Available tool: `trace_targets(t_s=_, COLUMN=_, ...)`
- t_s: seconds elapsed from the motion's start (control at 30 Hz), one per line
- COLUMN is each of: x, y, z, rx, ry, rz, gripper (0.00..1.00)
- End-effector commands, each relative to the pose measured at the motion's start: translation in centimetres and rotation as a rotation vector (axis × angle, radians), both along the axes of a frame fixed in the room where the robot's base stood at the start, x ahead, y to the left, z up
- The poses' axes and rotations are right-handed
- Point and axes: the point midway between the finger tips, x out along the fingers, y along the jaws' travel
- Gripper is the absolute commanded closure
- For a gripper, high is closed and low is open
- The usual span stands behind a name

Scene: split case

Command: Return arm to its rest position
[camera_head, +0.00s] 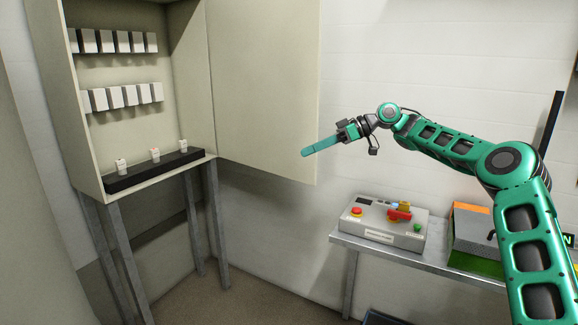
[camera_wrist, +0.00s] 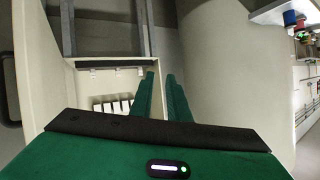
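My green arm reaches in from the right in the head view, and my gripper (camera_head: 304,153) is in mid-air in front of the cabinet's open door (camera_head: 262,80). It points left and slightly down. In the wrist view its two green fingers (camera_wrist: 160,75) stand a little apart, with a narrow gap and nothing between them. The fingers touch nothing that I can see.
The open cabinet (camera_head: 135,65) holds two rows of white-grey breakers (camera_head: 107,42) and a black strip (camera_head: 152,171) with three small white switches. Right, a metal table (camera_head: 345,240) carries a control box (camera_head: 375,236) with red and green buttons, and a grey case (camera_head: 470,228).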

Motion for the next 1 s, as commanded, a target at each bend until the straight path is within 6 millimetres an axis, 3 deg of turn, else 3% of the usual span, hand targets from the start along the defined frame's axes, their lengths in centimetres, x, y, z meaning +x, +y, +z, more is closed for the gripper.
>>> trace_targets(t_s=0.03, x=-1.4, y=1.0, z=-0.5, rx=-0.065, ry=0.031, rz=-0.005, gripper=0.85)
trace_targets(t_s=0.17, x=-4.0, y=1.8, z=-2.6, rx=-0.218, ry=0.117, rz=-0.050, gripper=0.85)
trace_targets(t_s=0.37, x=-8.1, y=0.0, z=-5.8, rx=-0.440, ry=0.242, rz=-0.178, gripper=0.85)
trace_targets(t_s=0.57, x=-12.5, y=-4.9, z=-8.3, rx=-0.630, ry=0.356, rz=-0.365, gripper=0.85)
trace_targets(t_s=0.77, x=-17.8, y=-11.7, z=-9.6, rx=-0.774, ry=0.465, rz=-0.596, gripper=0.85)
trace_targets(t_s=1.0, x=-26.2, y=-20.4, z=-10.1, rx=-0.873, ry=0.599, rz=-0.904, gripper=0.85)
